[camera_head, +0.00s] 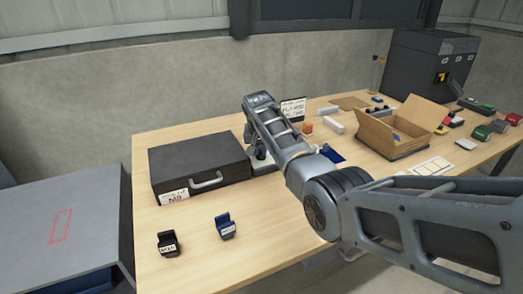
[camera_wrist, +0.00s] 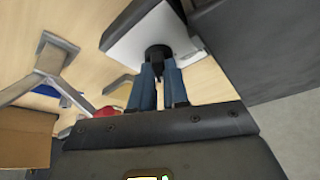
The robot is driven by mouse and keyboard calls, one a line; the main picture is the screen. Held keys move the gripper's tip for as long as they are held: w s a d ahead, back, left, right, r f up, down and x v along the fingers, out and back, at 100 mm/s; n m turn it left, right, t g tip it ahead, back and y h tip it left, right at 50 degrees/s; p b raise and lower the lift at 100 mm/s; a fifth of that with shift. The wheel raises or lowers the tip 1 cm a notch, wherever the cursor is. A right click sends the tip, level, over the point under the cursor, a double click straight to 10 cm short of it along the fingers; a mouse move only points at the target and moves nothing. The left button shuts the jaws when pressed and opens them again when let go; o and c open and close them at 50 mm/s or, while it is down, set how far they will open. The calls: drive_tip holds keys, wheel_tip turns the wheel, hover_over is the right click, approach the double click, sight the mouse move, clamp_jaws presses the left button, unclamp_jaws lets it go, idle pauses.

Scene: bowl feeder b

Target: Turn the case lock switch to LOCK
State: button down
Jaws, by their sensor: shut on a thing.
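The switch unit is a small pale grey box (camera_wrist: 150,32) with a black knob (camera_wrist: 157,51), seen close in the wrist view. My gripper (camera_wrist: 159,72) has its two blue fingers on either side of the knob, shut on it. In the head view my gripper (camera_head: 258,150) points down over the grey box (camera_head: 264,167), just right of the black case (camera_head: 198,160). The case is closed and has a pale handle and a white label. The knob is mostly hidden in the head view, and I cannot read which way it points.
An open cardboard box (camera_head: 390,141) and a white sign (camera_head: 293,108) are to the right. A dark machine (camera_head: 425,67) stands behind. The table front is mostly clear.

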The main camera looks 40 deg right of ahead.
drive_tip(key=shift+w+a+m+g+b, duration=0.1)
drive_tip(key=shift+m+g+b, duration=0.5)
drive_tip(key=shift+m, duration=1)
drive_tip(key=c, duration=1.1)
unclamp_jaws()
drive_tip(key=shift+h, duration=0.3)
drive_tip(key=v, duration=0.7)
drive_tip(key=shift+a+r+b, duration=0.1)
drive_tip(key=shift+r+b, duration=0.2)
drive_tip(key=shift+r, duration=0.05)
drive_tip(key=shift+s, duration=0.2)
